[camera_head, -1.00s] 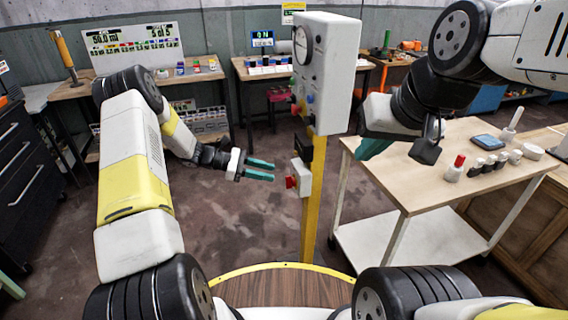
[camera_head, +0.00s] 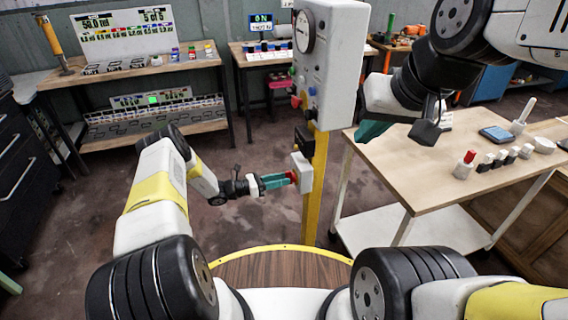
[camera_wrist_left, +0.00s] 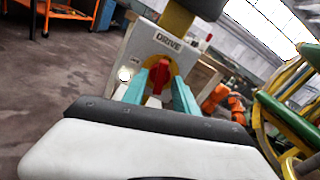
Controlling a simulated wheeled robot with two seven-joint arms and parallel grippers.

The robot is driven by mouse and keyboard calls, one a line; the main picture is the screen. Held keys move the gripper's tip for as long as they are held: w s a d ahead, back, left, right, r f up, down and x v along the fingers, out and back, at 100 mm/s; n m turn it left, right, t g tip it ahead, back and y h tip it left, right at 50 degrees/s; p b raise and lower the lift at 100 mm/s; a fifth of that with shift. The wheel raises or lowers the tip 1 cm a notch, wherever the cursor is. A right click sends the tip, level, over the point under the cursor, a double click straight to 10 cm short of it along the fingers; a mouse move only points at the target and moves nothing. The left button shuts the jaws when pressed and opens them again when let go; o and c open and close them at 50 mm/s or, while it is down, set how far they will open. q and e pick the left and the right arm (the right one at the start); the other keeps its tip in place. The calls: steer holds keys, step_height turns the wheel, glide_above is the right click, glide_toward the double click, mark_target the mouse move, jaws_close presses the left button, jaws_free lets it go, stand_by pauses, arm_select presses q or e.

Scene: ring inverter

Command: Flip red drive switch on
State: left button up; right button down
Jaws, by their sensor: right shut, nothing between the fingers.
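The red drive switch (camera_wrist_left: 156,78) is on the front of a white box labelled DRIVE (camera_wrist_left: 178,45). In the head view the box (camera_head: 304,174) is fixed to a yellow post (camera_head: 316,205), and the switch shows only as a bit of red at the fingertips. My left gripper (camera_head: 290,179) is at the box. In the left wrist view its teal fingers (camera_wrist_left: 159,92) stand apart on either side of the red switch; contact is not clear. My right gripper (camera_head: 372,130) is shut and empty, raised right of the post.
A grey panel (camera_head: 328,70) with a dial and buttons sits above on the post. A wooden-topped table (camera_head: 420,180) with small items stands right. Benches with racks (camera_head: 155,115) line the back. A round wooden top (camera_head: 280,270) is in front. Floor left of the post is clear.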

arm_select(q)
steer(key=shift+w+d, duration=0.2)
steer(key=shift+d, duration=0.45)
jaws_close()
steer(key=shift+m, duration=1.6)
jaws_free()
steer(key=shift+s, duration=0.1)
